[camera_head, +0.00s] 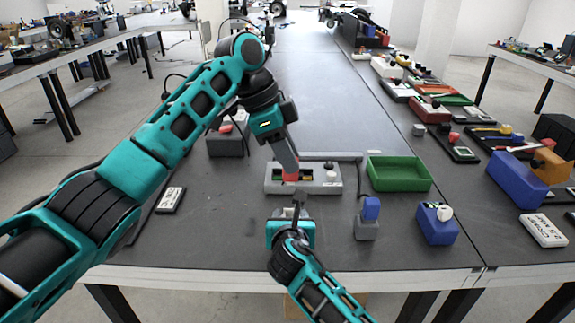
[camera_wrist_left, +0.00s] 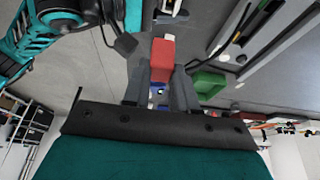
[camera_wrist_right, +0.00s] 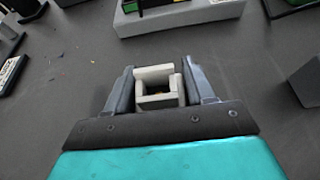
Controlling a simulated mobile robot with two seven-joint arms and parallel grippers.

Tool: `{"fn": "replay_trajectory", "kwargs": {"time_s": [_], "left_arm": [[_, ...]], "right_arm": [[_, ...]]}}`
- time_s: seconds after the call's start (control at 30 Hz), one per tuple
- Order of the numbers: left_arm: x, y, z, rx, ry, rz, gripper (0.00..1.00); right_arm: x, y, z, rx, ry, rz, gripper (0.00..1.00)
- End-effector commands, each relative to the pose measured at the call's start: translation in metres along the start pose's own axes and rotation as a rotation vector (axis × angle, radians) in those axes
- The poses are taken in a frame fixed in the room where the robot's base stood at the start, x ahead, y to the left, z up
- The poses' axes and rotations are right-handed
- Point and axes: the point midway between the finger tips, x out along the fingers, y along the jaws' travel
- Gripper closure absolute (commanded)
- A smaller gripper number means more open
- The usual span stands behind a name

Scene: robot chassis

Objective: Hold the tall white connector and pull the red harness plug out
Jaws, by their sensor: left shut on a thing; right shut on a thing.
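The red harness plug (camera_head: 291,176) is between the fingertips of my left gripper (camera_head: 289,165), above the pale grey holder (camera_head: 273,184). In the left wrist view the red plug (camera_wrist_left: 162,55) sits at the ends of the shut fingers (camera_wrist_left: 158,88). The white connector (camera_wrist_right: 141,75) is clamped between the fingers of my right gripper (camera_wrist_right: 157,88). Its hollow top is open to the camera, and no red shows in it. In the head view my right gripper (camera_head: 299,200) is just in front of the holder and below the left one; the connector is hard to make out there.
A green tray (camera_head: 398,173) is right of the holder. A blue plug on a grey block (camera_head: 367,228) and a blue box (camera_head: 437,228) stand near the front edge. A labelled card (camera_head: 171,199) lies at the left. Several bins and parts line the right side.

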Motion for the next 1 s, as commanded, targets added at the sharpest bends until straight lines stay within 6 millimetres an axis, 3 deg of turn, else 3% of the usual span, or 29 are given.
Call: {"fn": "replay_trajectory", "kwargs": {"time_s": [0.17,0.2,0.5,0.8,1.0], "left_arm": [[0.000,0.000,0.000,0.000,0.001,0.000,1.00],[0.000,0.000,0.000,0.000,0.001,0.000,1.00],[0.000,0.000,0.000,0.000,0.001,0.000,1.00],[0.000,0.000,0.000,0.000,0.001,0.000,1.00],[0.000,0.000,0.000,0.000,0.001,0.000,1.00]], "right_arm": [[0.000,0.000,-0.001,-0.001,0.002,-0.001,0.78],[0.000,0.000,-0.001,-0.001,0.002,-0.001,0.45],[0.000,0.000,0.000,0.000,0.001,0.000,0.17],[-0.002,0.000,0.000,0.000,0.000,0.000,0.17],[-0.020,0.000,0.000,0.000,-0.001,0.001,0.17]]}}
